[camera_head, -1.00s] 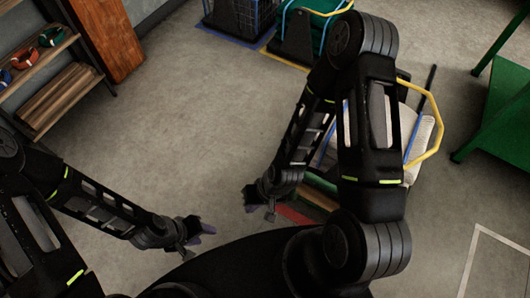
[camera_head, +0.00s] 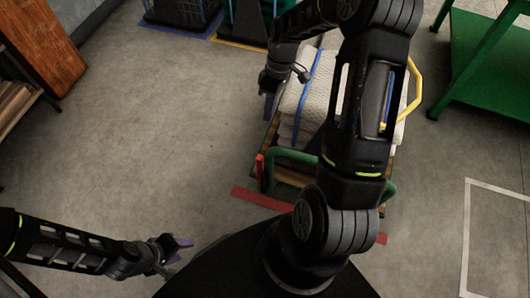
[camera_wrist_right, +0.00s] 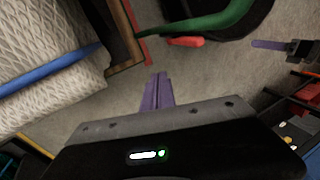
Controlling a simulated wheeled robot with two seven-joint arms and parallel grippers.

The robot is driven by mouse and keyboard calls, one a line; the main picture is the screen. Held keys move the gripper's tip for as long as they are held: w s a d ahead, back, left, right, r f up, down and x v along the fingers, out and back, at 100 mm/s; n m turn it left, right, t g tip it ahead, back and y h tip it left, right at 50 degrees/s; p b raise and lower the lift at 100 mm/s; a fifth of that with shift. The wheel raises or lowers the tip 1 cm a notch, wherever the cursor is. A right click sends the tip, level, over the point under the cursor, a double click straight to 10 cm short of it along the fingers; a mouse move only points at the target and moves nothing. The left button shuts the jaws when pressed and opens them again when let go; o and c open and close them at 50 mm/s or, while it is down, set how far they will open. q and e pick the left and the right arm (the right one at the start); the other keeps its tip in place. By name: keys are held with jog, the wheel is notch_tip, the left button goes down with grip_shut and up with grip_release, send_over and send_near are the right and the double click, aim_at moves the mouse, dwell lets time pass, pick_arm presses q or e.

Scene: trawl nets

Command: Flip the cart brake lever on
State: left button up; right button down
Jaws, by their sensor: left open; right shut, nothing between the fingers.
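The cart (camera_head: 285,175) has a wooden deck and a green push handle (camera_head: 389,185) at its near end. A short red lever (camera_head: 260,168), which looks like the brake lever, stands at the cart's near left corner. It also shows in the right wrist view (camera_wrist_right: 185,42), beside the green handle. My right gripper (camera_head: 268,106) is shut and empty, left of the cart's load and farther back than the lever. Its closed purple fingers show in the wrist view (camera_wrist_right: 157,92), apart from the lever. My left gripper (camera_head: 183,250) is open and empty over the floor at lower left.
A pale net bundle (camera_head: 318,95) with blue straps lies on the cart. Red tape (camera_head: 262,199) marks the floor at its near end. A yellow rail (camera_head: 415,90) and a green table (camera_head: 480,60) are right. My right arm hides part of the cart. Floor left of it is clear.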

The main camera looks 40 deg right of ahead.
aim_at(260, 168)
jog(key=shift+s+d+r+n+g, duration=0.35)
jog(key=shift+s+r+n+g, duration=0.25)
jog(key=shift+s+r+n, duration=0.2)
jog(key=shift+f, duration=0.1)
jog(key=s+a+f+b, duration=0.2)
jog(key=s+a+f, duration=0.2)
jog(key=f, duration=0.5)
jog(key=shift+s+a, duration=0.25)
jog(key=shift+a, duration=1)
jog(key=shift+f, duration=0.1)
